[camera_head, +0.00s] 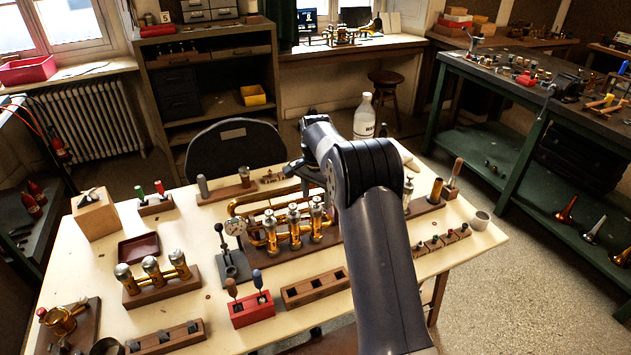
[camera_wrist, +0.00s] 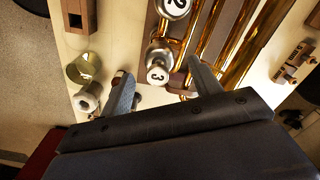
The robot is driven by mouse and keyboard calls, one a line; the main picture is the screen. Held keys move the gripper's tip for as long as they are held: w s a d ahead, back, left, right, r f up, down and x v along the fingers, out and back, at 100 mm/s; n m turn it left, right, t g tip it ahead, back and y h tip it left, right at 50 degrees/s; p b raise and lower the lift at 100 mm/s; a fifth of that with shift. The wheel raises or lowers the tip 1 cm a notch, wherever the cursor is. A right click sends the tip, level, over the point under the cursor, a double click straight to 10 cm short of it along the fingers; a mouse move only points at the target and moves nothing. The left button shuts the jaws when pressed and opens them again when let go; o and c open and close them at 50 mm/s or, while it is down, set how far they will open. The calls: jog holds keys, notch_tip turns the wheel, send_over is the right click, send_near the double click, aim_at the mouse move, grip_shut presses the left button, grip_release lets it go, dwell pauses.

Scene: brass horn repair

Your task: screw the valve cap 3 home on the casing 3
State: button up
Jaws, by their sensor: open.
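In the wrist view a round silver valve cap marked 3 (camera_wrist: 158,75) shows between the two spread fingers of my gripper (camera_wrist: 158,68). Neither finger appears to close on it. The cap appears to be at the top of casing 3 (camera_wrist: 160,52), most of which is hidden beneath it; I cannot tell how far it is screwed on. A cap marked 2 (camera_wrist: 175,6) is beside it at the top edge. In the head view the brass horn (camera_head: 245,205) has a row of silver-topped valves, and my arm hides part of its right side.
Brass tubes (camera_wrist: 240,40) run close to the right finger in the wrist view.

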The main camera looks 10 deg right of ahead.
aim_at(316, 210)
jog(key=shift+f, duration=1.85)
jog(key=shift+c, duration=0.3)
jog(key=c, duration=1.1)
jog(key=m+p, duration=0.1)
jog(key=m, duration=0.4)
jog(key=m, duration=0.5)
jog(key=shift+s, duration=0.1)
jog(key=shift+m, duration=0.3)
